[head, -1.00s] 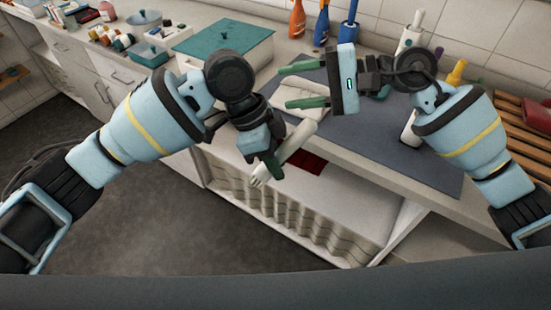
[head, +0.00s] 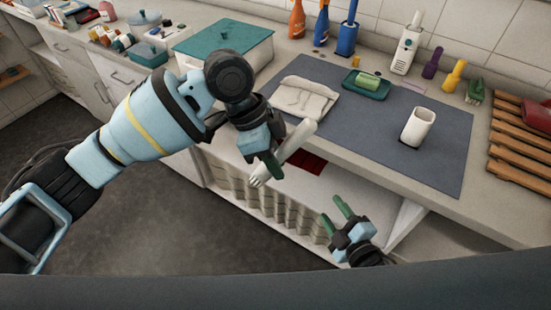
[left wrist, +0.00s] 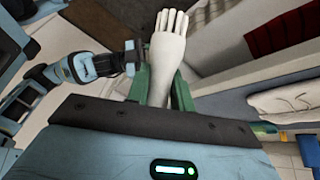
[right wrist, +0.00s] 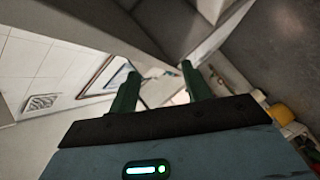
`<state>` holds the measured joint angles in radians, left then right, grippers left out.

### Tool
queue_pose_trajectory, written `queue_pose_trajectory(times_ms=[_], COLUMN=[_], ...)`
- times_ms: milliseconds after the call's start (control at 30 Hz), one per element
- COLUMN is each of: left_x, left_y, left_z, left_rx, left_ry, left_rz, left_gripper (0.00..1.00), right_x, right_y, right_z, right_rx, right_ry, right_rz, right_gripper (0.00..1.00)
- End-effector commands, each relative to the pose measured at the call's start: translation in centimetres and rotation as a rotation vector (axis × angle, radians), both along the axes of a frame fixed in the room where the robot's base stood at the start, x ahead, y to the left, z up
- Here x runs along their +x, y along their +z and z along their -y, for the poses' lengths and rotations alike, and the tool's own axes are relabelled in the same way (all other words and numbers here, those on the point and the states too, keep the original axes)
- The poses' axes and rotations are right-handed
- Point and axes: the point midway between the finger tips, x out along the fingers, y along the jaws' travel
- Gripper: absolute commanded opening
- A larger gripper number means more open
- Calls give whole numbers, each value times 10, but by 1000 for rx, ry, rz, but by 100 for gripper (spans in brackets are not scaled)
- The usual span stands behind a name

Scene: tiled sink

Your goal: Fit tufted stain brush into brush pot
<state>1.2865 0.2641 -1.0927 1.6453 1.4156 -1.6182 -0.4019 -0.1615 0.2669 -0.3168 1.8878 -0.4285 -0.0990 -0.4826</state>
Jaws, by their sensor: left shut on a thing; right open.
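A white open-topped pot (head: 418,127), which looks like the brush pot, stands upright on the grey mat, apart from both grippers. My right gripper (head: 333,210) is open and empty, low in front of the counter; the right wrist view shows its fingers (right wrist: 157,85) apart.
On the grey mat (head: 350,135) lie a folded cloth (head: 300,97) and a green dish with a sponge (head: 367,84). Bottles and a white device (head: 407,45) stand behind. A wooden rack (head: 510,150) is at right. The mat is clear around the pot.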

Motion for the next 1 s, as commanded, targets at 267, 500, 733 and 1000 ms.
queue_pose_trajectory(times_ms=[267, 500, 733, 1000], left_x=[0, 0, 0, 0], left_y=[0, 0, 0, 0], left_z=[0, 0, 0, 0], left_rx=[0, 0, 0, 0], left_ry=[0, 0, 0, 0], left_rz=[0, 0, 0, 0], left_gripper=[0, 0, 0, 0], right_x=[-100, -171, -196, -196], right_y=[-81, -117, -127, -127], right_z=[27, 39, 42, 42], right_rx=[461, 722, 808, 811], right_ry=[-299, -519, -601, -603], right_rz=[-454, -695, -771, -773], right_gripper=[48, 48, 48, 48])
